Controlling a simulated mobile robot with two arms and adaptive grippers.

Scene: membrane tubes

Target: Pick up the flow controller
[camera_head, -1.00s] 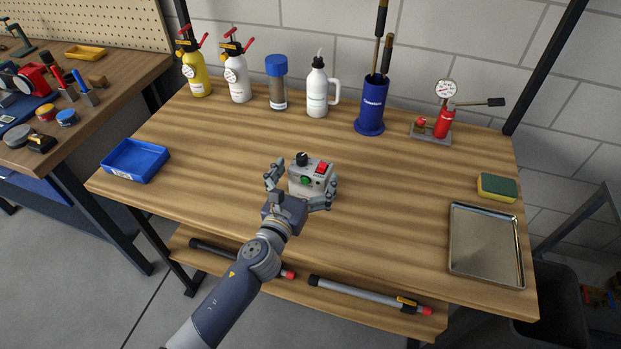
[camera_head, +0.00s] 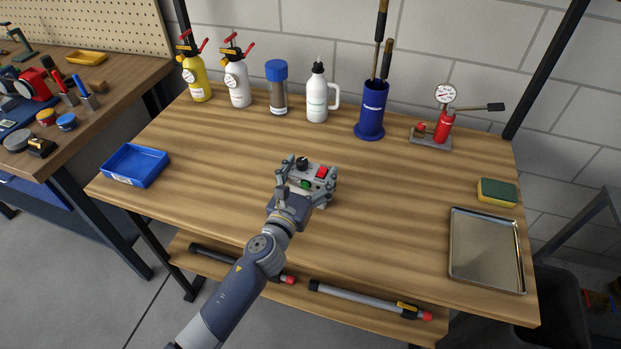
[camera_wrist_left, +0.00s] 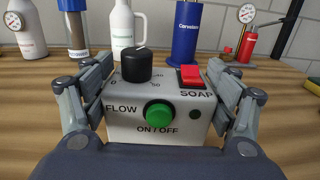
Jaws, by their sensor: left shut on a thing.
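The flow controller (camera_head: 312,176) is a small light-grey box on the wooden table, near its middle. In the left wrist view the flow controller (camera_wrist_left: 150,128) shows a black knob, a green on/off button and a red switch, with the labels FLOW and SOAP. My left gripper (camera_head: 306,180) is shut on the flow controller, one finger against each side of it. The left gripper's fingers also show in the left wrist view (camera_wrist_left: 159,105). The box's underside is hidden, so I cannot tell whether it still touches the table. My right gripper is not in view.
At the back stand yellow (camera_head: 197,80) and white (camera_head: 237,82) sprayers, a blue-capped tube (camera_head: 278,92), a white bottle (camera_head: 316,98), a blue holder (camera_head: 370,112) and a red pump (camera_head: 444,126). A blue bin (camera_head: 135,180) is left; a sponge (camera_head: 497,192) and metal tray (camera_head: 486,250) are right.

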